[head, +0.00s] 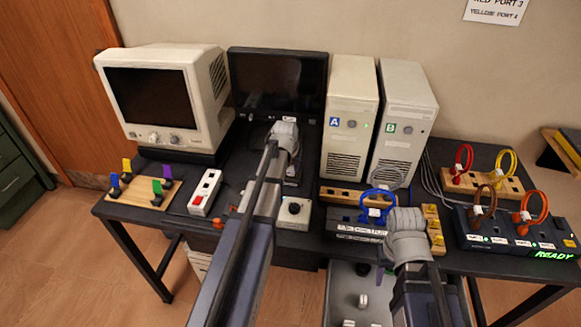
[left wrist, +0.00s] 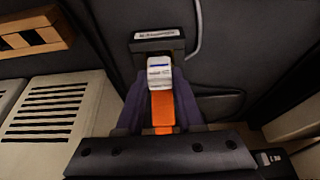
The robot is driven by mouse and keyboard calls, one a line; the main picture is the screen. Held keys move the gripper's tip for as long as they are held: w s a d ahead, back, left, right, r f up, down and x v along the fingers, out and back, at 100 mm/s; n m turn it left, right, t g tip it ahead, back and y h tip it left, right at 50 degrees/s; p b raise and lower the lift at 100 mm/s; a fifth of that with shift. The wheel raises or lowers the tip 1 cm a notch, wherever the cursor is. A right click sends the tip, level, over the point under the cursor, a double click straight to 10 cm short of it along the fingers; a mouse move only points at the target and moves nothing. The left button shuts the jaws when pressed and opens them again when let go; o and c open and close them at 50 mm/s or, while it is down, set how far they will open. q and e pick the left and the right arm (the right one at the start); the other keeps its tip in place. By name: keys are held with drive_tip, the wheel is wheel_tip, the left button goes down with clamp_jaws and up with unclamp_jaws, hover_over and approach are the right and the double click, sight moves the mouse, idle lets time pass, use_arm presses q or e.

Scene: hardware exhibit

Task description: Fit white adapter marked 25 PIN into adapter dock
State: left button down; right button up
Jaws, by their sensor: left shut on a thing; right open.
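The white adapter (left wrist: 160,72) has a printed label and an orange grip (left wrist: 162,112). My left gripper (left wrist: 160,98) is shut on the orange grip between its two purple fingers. The adapter's front end is at or very near a dark dock block (left wrist: 172,46) with a white label strip; I cannot tell whether it touches or is inserted. In the head view my left gripper (head: 286,145) is in front of the dark monitor, its fingers mostly hidden. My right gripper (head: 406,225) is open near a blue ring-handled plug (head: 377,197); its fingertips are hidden.
Beige towers A (head: 351,110) and B (head: 403,115) stand right of the dark monitor (head: 277,80). A beige computer (head: 165,95) stands left. A box with a black knob (head: 294,210) is near the table front. A port panel (head: 510,235) with ring-handled plugs is right.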

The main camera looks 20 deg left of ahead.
use_arm(q)
drive_tip(key=shift+f+b, duration=0.6)
idle(0.9)
drive_tip(key=shift+c, duration=2.3)
unclamp_jaws()
drive_tip(key=shift+o, duration=0.3)
drive_tip(key=o, duration=0.4)
drive_tip(key=shift+r, duration=0.1)
drive_tip(key=p+v, duration=0.7)
drive_tip(key=shift+r, duration=0.15)
